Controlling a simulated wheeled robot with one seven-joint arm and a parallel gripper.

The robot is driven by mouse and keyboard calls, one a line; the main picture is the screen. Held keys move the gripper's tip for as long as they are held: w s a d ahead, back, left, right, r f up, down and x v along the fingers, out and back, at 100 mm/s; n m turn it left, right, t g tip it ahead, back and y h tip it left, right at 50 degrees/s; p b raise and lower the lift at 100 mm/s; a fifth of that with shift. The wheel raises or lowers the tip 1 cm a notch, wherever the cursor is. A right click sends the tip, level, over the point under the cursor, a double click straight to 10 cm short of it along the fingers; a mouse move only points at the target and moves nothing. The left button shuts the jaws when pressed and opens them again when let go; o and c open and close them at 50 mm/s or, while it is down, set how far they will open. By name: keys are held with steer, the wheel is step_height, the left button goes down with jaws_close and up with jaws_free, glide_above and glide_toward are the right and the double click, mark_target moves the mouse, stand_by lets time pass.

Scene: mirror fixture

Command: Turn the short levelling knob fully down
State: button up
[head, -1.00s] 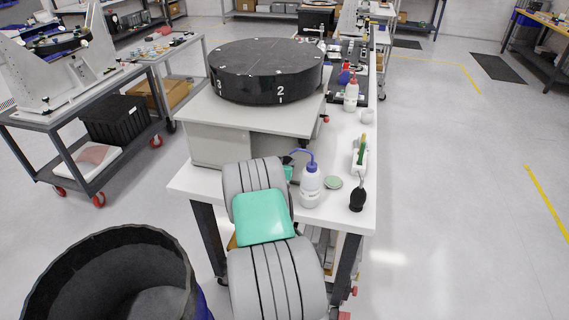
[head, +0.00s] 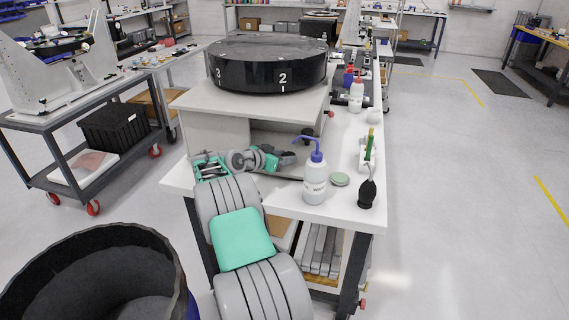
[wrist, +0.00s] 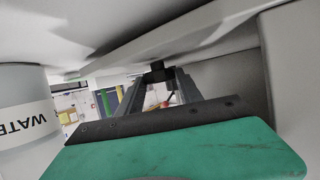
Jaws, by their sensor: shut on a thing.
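A black levelling knob (wrist: 157,72) hangs under the raised plate in the wrist view, between the tips of my gripper (wrist: 158,80). My gripper is shut on it. In the head view my gripper (head: 290,158) reaches in below the plate's front edge, and a dark knob (head: 307,134) shows just beyond it. The plate (head: 255,108) carries the large black disc (head: 268,66), marked 3 and 2. I cannot tell the knob's height setting from these frames.
A wash bottle (head: 315,182) stands just right of my gripper; it shows close at the left in the wrist view (wrist: 22,118). A green-topped lid (head: 340,179) and a black blower (head: 367,192) are further right. A red knob (head: 331,115) sits at the plate's right edge.

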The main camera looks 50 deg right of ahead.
steer(key=o, duration=1.4)
steer(key=shift+c, duration=0.2)
steer(key=b+v, duration=0.1)
steer(key=v, duration=0.6)
steer(key=shift+a+r, duration=0.2)
steer(key=shift+a, duration=0.15)
